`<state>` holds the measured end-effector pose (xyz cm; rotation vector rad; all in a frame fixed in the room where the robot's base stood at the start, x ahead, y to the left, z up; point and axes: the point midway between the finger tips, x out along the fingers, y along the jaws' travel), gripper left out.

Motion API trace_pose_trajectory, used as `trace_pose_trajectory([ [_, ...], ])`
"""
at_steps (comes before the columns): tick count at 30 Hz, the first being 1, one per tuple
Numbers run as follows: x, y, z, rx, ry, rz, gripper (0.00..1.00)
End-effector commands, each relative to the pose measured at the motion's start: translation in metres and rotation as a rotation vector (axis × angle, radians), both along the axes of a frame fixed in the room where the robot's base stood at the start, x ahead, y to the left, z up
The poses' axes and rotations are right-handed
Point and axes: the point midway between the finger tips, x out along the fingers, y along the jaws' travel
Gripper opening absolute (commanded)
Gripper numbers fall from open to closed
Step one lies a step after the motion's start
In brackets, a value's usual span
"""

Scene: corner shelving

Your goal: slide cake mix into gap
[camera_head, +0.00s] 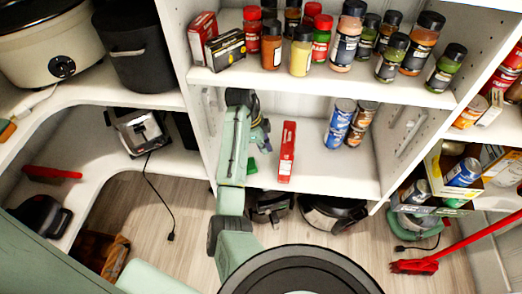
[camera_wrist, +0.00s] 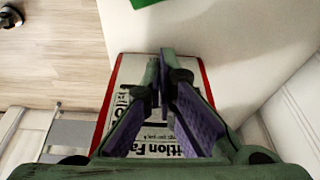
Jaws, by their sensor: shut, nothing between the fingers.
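A red box (camera_head: 287,151), likely the cake mix, stands upright on the middle shelf (camera_head: 325,178). In the wrist view a white panel with black print and red edges (camera_wrist: 190,125) lies behind my fingers; it looks like a side of this box. My gripper (camera_head: 262,138) is just left of the box in the head view. Its fingers meet in the wrist view (camera_wrist: 162,72), shut and empty, in front of the printed panel. I cannot tell whether they touch it. Part of the panel is hidden by the fingers.
Blue cans (camera_head: 339,124) and brown-orange cans (camera_head: 361,122) are stacked right of the red box, with bare shelf between. A small green item (camera_head: 252,166) lies at left. Spice jars (camera_head: 348,38) crowd the shelf above. A side wall (camera_head: 408,125) bounds the right.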

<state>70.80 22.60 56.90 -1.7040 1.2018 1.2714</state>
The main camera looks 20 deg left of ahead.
Motion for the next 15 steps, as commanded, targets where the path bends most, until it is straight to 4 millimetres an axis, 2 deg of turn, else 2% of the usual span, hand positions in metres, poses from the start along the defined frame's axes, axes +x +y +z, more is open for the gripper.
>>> trace_pose_trajectory([
  [9, 0.005, -0.016, -0.054, -0.002, 0.001, 0.003, 0.00],
  [15, 0.008, -0.021, -0.075, 0.001, -0.002, 0.004, 0.00],
])
